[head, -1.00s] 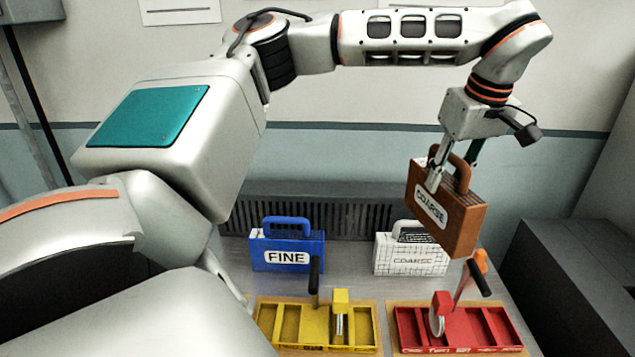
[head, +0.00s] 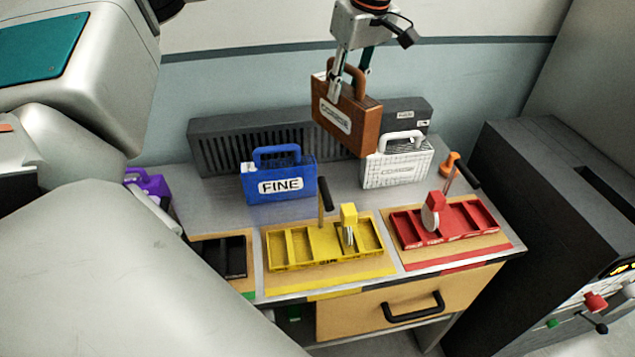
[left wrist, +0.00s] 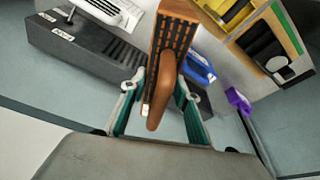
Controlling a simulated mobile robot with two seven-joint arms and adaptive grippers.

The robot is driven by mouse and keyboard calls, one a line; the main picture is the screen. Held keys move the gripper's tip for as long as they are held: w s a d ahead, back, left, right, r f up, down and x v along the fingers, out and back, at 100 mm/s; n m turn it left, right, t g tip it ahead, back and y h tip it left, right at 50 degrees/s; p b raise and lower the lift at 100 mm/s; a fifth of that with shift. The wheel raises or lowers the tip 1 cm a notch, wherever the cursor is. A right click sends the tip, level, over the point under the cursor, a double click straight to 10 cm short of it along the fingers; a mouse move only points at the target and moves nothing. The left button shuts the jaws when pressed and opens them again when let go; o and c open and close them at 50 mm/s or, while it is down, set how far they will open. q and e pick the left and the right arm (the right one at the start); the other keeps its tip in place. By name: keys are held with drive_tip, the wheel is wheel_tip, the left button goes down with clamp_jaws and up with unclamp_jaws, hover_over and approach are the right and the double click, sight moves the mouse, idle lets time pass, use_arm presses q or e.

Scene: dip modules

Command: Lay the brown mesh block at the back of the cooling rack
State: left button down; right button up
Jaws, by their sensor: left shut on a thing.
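The brown mesh block (head: 347,117) has a looped handle on top and a pale label reading COARSE. My left gripper (head: 349,82) is shut on its handle and holds it in the air, above the back of the bench. The left wrist view shows the brown handle (left wrist: 166,90) between the two fingers, with the block's slotted top beyond it. A long dark grey slotted unit (head: 215,150) stands along the bench's back; I cannot tell for sure if it is the cooling rack. The held block covers part of it. My right gripper is not in view.
A blue FINE block (head: 280,186) and a white COARSE block (head: 396,172) stand in front of the slotted unit. Yellow (head: 300,250) and red (head: 440,222) trays with upright tools fill the front. A purple block (head: 150,186) is left; a dark cabinet (head: 530,200) stands right.

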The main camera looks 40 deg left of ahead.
sight(353, 129)
use_arm(q)
wheel_tip(353, 129, down, 20)
idle(0.6)
drive_tip(key=shift+f, duration=0.1)
drive_tip(key=c, duration=1.5)
unclamp_jaws()
drive_tip(key=v, duration=1.2)
drive_tip(key=shift+b, duration=0.3)
